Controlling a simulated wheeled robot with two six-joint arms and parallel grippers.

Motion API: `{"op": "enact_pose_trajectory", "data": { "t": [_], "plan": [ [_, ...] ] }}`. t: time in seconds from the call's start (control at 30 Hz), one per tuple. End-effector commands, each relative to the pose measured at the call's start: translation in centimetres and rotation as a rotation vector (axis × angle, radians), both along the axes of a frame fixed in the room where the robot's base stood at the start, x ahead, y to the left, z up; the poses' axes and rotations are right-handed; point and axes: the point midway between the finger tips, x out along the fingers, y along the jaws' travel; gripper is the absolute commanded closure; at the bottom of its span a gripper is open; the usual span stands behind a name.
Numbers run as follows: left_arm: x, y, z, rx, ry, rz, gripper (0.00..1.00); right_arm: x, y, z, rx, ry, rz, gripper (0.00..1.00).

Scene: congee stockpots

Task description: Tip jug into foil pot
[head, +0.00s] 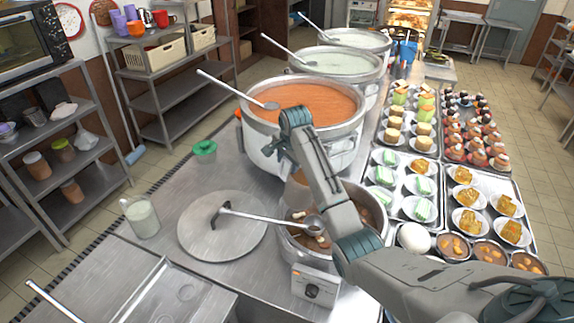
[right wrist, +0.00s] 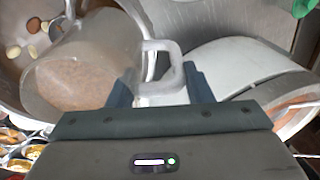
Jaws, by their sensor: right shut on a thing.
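My right gripper (right wrist: 160,75) is shut on the pale handle of a clear jug (right wrist: 105,50), and brownish contents show in or through the jug. In the head view my right gripper (head: 288,170) hangs behind my own arm, which hides most of the jug. The jug is at the near side of the big orange pot, above the back of a small silver pot (head: 376,243). This pot, likely the foil pot, holds brown liquid with pale pieces, and shows beneath the jug in the right wrist view (right wrist: 15,95). I cannot tell the jug's exact tilt. My left gripper is out of view.
A ladle (head: 265,217) lies from a round lid (head: 222,226) across the small pot's rim. A big pot of orange soup (head: 310,103) stands close behind. A jug of white liquid (head: 141,217) stands at left. Trays of filled dishes (head: 433,165) take up the right.

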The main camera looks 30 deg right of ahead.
Motion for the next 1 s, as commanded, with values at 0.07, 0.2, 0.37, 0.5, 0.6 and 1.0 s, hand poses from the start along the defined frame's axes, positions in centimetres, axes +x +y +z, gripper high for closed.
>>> {"op": "enact_pose_trajectory", "data": {
  "t": [0.07,0.2,0.37,0.5,0.6,1.0],
  "plan": [
    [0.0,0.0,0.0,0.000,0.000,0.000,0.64,-0.1,-0.1,0.5,0.007,-0.033,0.000,1.00],
    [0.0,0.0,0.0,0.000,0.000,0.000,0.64,-0.2,-0.2,1.1,0.025,-0.084,-0.001,1.00],
    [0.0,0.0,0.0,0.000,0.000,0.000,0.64,-0.7,-0.3,1.5,0.049,-0.151,-0.001,1.00],
    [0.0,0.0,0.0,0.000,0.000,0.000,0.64,-1.1,-0.5,1.8,0.070,-0.213,0.000,1.00],
    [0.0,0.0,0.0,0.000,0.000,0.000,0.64,-1.4,-0.6,2.1,0.086,-0.259,0.000,1.00],
    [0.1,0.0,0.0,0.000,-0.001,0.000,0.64,-2.8,-1.0,2.7,0.146,-0.428,0.000,1.00]
  ]
}}
